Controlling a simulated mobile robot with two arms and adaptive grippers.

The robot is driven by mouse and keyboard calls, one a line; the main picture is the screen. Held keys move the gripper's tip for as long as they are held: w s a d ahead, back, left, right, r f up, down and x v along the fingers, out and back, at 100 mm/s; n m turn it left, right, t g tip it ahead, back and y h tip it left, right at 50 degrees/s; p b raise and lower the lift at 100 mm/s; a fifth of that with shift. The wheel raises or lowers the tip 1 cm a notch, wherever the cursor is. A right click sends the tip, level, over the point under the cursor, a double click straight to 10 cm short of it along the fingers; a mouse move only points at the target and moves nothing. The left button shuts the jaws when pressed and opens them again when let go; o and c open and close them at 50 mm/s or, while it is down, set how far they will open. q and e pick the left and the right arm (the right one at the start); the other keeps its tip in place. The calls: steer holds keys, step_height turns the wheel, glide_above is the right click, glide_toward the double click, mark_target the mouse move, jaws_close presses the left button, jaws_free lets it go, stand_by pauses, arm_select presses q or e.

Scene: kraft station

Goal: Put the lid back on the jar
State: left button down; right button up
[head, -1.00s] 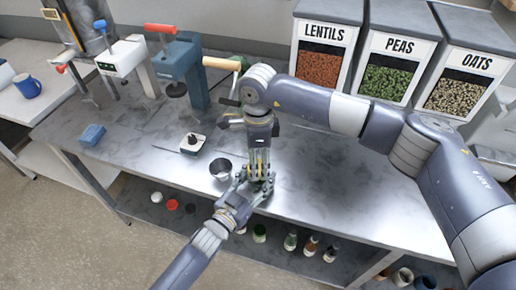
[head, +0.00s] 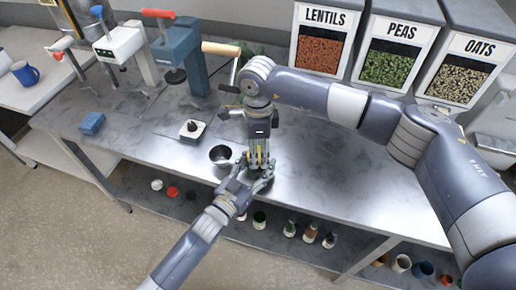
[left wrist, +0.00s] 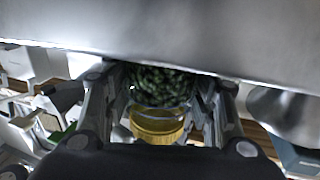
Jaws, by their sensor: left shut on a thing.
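My left gripper (head: 250,178) is at the front edge of the metal table, just below my right gripper (head: 261,160). In the left wrist view, my left gripper (left wrist: 162,108) is shut around what looks like the jar (left wrist: 165,84), a rounded body with dark green contents. A gold-yellow round piece (left wrist: 157,126) with a clear rim sits against it, nearer the camera; I cannot tell whether it is the lid. My right gripper points down, with yellow strips showing between its fingers. Whether it is shut on anything is hidden. In the head view the jar is mostly hidden by the grippers.
A grey metal cup (head: 220,155) stands close left of the grippers. A small white device (head: 192,131), a blue block (head: 92,123) and presses (head: 181,62) stand further left. Dispensers (head: 320,45) line the back. Small jars (head: 290,229) stand on the lower shelf.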

steer(key=shift+o, duration=0.6)
steer(key=shift+r, duration=0.1)
step_height(320, 180, up, 12)
arm_select(q)
steer(key=c, duration=0.6)
jaws_free()
steer(key=v, duration=1.2)
steer(key=shift+f, duration=0.1)
